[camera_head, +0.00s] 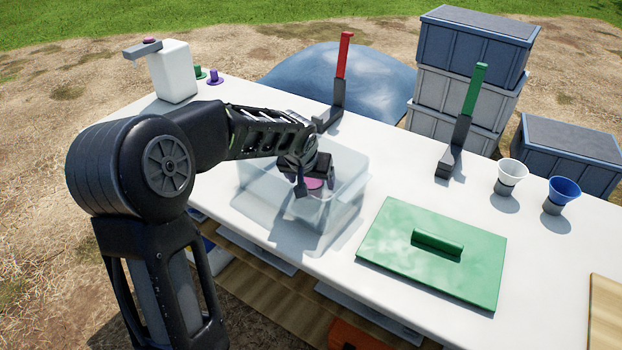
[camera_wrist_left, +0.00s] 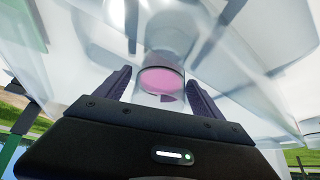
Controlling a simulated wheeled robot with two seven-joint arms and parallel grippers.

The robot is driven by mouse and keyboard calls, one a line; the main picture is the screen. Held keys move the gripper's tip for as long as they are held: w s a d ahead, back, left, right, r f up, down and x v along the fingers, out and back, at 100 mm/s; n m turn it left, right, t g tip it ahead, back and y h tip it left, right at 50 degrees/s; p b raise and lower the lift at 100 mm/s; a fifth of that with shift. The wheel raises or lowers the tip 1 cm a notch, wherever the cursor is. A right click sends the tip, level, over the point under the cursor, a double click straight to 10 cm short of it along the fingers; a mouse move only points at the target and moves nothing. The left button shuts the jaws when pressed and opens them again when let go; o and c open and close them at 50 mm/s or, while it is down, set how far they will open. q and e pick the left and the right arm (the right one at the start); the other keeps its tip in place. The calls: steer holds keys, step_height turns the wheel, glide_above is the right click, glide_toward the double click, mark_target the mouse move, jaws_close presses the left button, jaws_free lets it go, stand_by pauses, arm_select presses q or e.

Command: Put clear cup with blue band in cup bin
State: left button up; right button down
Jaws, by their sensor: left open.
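The clear bin (camera_head: 345,210) stands on the white table, open at the top. My left gripper (camera_head: 310,178) reaches down into it and is open. A clear cup with a pink disc (camera_wrist_left: 162,80) shows between its spread fingers in the left wrist view; the pink also shows in the head view (camera_head: 315,184). The gripper partly hides this cup, and I cannot make out a blue band on it. My right gripper is not in view.
A green lid (camera_head: 400,262) with a handle lies right of the bin. A white cup (camera_head: 511,175) and a blue cup (camera_head: 561,192) stand at the right. Red-handled (camera_head: 343,60) and green-handled (camera_head: 473,90) tools stand behind. A white bottle (camera_head: 172,75) is at the far left.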

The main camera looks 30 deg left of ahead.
arm_select(q)
steer(key=v, duration=1.2)
steer(key=shift+p, duration=0.4)
steer(key=shift+r, duration=0.1)
